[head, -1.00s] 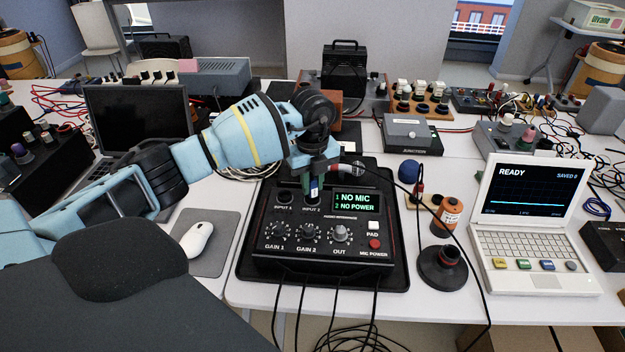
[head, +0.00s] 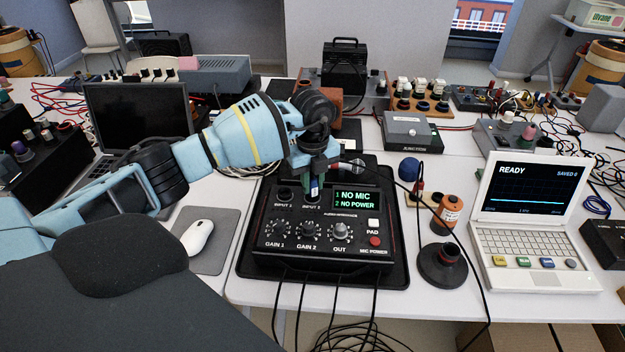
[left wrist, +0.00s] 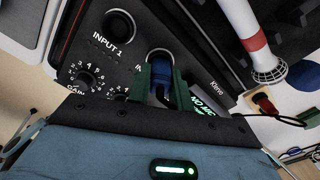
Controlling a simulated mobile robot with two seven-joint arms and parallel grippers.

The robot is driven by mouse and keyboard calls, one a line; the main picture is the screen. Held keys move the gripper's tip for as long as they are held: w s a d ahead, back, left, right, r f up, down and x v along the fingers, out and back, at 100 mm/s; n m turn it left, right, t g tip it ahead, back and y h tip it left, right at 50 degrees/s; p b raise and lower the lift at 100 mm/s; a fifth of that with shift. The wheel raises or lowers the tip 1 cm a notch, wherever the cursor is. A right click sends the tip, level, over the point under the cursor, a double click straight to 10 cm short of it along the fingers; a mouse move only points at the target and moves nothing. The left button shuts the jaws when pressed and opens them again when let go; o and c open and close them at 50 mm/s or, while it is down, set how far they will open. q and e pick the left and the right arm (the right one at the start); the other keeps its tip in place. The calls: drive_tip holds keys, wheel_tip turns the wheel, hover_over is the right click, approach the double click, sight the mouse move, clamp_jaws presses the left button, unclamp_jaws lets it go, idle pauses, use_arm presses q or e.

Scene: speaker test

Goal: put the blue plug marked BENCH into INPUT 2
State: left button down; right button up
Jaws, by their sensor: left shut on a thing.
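The black audio interface (head: 322,240) sits on a black tray, with INPUT 1 (head: 285,193) and INPUT 2 side by side. My left gripper (head: 314,180) comes down over INPUT 2 and is shut on the blue plug (head: 313,189). In the left wrist view, the green fingers (left wrist: 161,88) hold the blue plug (left wrist: 160,72) at the silver ring of INPUT 2 (left wrist: 158,54). The plug's front end lies within the ring; how deep it sits I cannot tell. The BENCH marking is not readable. INPUT 1 (left wrist: 118,25) is empty. The display (head: 356,200) reads "1 NO MIC, 2 NO POWER".
A microphone with a red band (left wrist: 256,45) lies behind the interface. The PAD button (head: 374,224) and red MIC POWER button (head: 375,241) are at its right. A black round stand (head: 443,266) and a white laptop (head: 530,220) reading READY stand further right. A mouse (head: 198,238) is left.

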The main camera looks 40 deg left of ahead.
sight(312, 178)
use_arm(q)
drive_tip(key=c, duration=1.2)
unclamp_jaws()
drive_tip(key=shift+r, duration=3.95)
drive_tip(key=shift+f, duration=0.1)
